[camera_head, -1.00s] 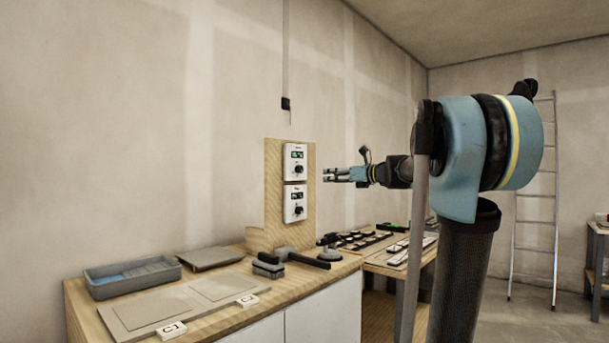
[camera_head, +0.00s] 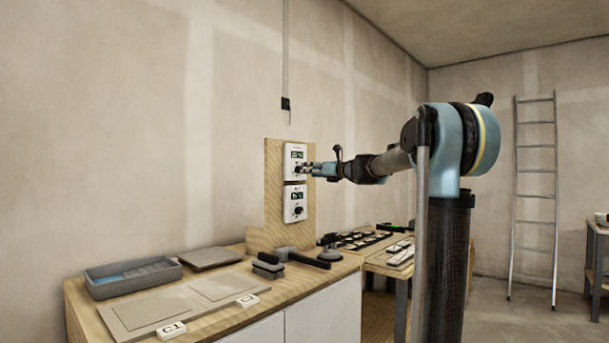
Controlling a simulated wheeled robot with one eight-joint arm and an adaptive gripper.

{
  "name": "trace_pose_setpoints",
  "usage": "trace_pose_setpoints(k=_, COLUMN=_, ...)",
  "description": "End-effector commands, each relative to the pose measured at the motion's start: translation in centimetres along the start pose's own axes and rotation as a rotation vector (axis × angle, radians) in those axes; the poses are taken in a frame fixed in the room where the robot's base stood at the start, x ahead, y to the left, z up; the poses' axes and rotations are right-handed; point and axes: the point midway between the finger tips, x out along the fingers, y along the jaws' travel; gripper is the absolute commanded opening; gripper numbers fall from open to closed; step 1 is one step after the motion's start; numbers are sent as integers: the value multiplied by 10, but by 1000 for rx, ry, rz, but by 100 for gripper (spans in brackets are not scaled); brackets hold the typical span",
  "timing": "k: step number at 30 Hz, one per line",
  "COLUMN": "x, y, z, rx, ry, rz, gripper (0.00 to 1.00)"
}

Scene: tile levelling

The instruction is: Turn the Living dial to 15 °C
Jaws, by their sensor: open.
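Two white thermostats are mounted one above the other on an upright wooden board (camera_head: 273,190). The upper thermostat (camera_head: 290,151) has a small lit green display and a dark dial (camera_head: 297,170). The lower thermostat (camera_head: 295,216) has a display and a dark dial (camera_head: 298,211). Their labels and readings are too small to read, so I cannot tell which is Living. My gripper (camera_head: 307,170) is open, with its fingertips at the upper dial, partly covering it. I cannot tell whether they touch it.
The bench below holds a grey tray (camera_head: 130,285), flat tiles (camera_head: 215,287), a brush-like block (camera_head: 267,267) and a black-handled tool (camera_head: 308,261). A second table (camera_head: 385,262) with small parts stands to the right. A ladder (camera_head: 535,200) leans at the back wall.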

Motion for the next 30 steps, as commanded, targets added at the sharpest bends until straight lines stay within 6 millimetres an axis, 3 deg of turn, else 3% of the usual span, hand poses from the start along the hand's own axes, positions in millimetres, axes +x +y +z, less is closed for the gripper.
trace_pose_setpoints(k=3, x=20, y=1, z=0, rx=0, ry=1, rz=3, gripper=47)
trace_pose_setpoints(k=9, x=40, y=1, z=0, rx=0, ry=0, rz=2, gripper=47)
trace_pose_setpoints(k=21, x=46, y=0, z=0, rx=0, ry=0, rz=0, gripper=47)
trace_pose_setpoints(k=23, x=46, y=0, z=0, rx=0, ry=0, rz=0, gripper=36)
trace_pose_setpoints(k=27, x=46, y=0, z=0, rx=0, ry=0, rz=0, gripper=4)
trace_pose_setpoints(k=30, x=46, y=0, z=0, rx=0, ry=0, rz=0, gripper=3)
